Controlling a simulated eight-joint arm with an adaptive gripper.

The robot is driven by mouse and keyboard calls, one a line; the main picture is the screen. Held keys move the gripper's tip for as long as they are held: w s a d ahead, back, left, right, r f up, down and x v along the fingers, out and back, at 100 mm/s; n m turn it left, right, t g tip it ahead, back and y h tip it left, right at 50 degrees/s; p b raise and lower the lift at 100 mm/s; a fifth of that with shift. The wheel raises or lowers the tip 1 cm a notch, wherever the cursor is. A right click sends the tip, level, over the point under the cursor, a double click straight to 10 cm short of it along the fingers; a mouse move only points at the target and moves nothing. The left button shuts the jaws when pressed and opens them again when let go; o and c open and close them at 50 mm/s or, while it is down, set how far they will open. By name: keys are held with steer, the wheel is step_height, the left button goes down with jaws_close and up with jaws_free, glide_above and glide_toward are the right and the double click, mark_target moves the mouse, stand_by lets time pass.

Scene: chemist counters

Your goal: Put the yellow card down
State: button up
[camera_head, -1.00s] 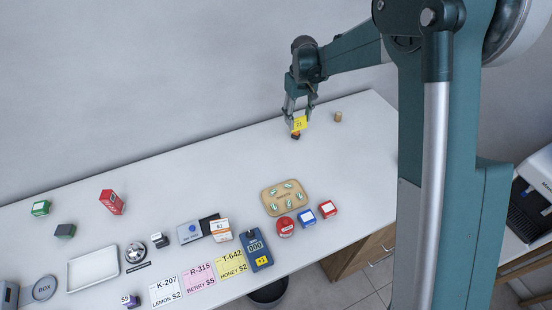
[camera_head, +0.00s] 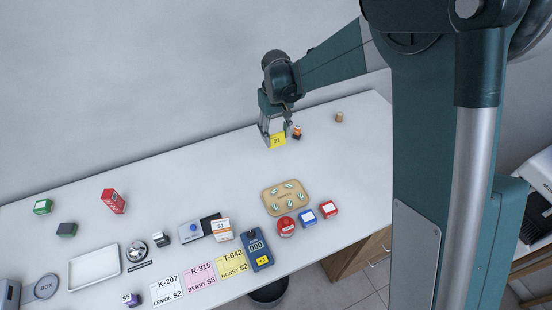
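Whether the card's lower edge touches the counter, I cannot tell. A small orange and dark bottle (camera_head: 297,132) stands just to the right of the card, apart from it.
A tan tray with green-white pieces (camera_head: 273,210) lies in front. A small tan cylinder (camera_head: 339,117) stands at the back right. A red box (camera_head: 113,201), a white tray (camera_head: 93,288) and price cards (camera_head: 201,276) lie left and front. The counter left of my gripper is clear.

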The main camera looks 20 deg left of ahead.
mark_target(276, 145)
steer(key=shift+f, duration=3.05)
steer(key=shift+f, duration=0.15)
steer(key=shift+f, duration=1.75)
steer(key=shift+f, duration=0.15)
steer(key=shift+o, duration=1.3)
steer(key=o, duration=0.4)
